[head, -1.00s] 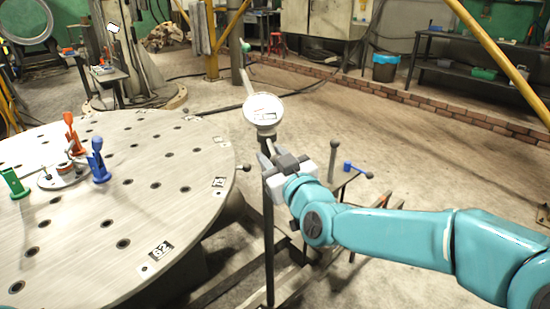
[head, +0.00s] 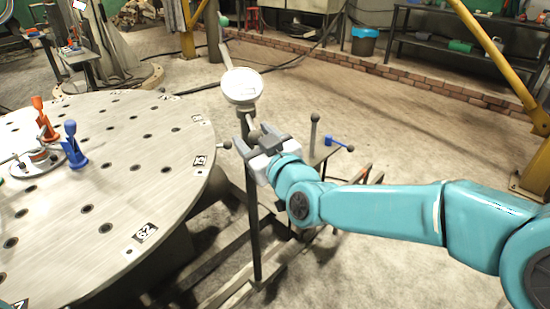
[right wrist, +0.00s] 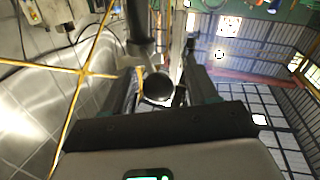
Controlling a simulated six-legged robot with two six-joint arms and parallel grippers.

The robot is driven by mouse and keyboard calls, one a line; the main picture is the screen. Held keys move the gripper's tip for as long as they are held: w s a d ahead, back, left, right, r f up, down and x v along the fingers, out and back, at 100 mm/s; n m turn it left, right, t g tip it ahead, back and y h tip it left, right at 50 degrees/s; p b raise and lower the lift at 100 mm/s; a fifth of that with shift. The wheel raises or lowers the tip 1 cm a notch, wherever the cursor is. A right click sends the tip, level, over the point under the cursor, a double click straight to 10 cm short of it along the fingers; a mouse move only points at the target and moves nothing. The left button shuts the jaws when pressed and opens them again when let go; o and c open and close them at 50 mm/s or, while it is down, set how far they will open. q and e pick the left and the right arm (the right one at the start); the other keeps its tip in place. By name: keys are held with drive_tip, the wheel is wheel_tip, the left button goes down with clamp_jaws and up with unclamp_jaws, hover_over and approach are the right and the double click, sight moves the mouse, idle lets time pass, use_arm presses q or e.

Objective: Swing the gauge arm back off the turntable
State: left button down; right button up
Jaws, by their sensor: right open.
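The gauge has a white round dial (head: 241,87) on top of a thin dark post (head: 252,215), just right of the turntable (head: 110,190) in the head view. A pale bar (head: 226,57) runs from the dial up and back toward a green tip. In the picture the dial and bar lie over the floor, clear of the turntable top. My right gripper (head: 248,132) is open just below the dial, near the post top. In the right wrist view a dark round knob (right wrist: 158,87) shows between the open jaws. Contact cannot be told. My left gripper is out of view.
Red (head: 43,118) and blue (head: 72,144) clamps stand around a hub on the turntable. A stand with a grey-knobbed lever (head: 314,133) and blue handle (head: 338,142) is right of the post. Yellow posts and a low brick edging stand behind. Open floor lies behind the arm.

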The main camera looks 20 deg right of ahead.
drive_tip(key=s+d+p, duration=0.1)
drive_tip(key=s+d, duration=0.1)
drive_tip(key=s, duration=1.2)
drive_tip(key=shift+s+d, duration=0.2)
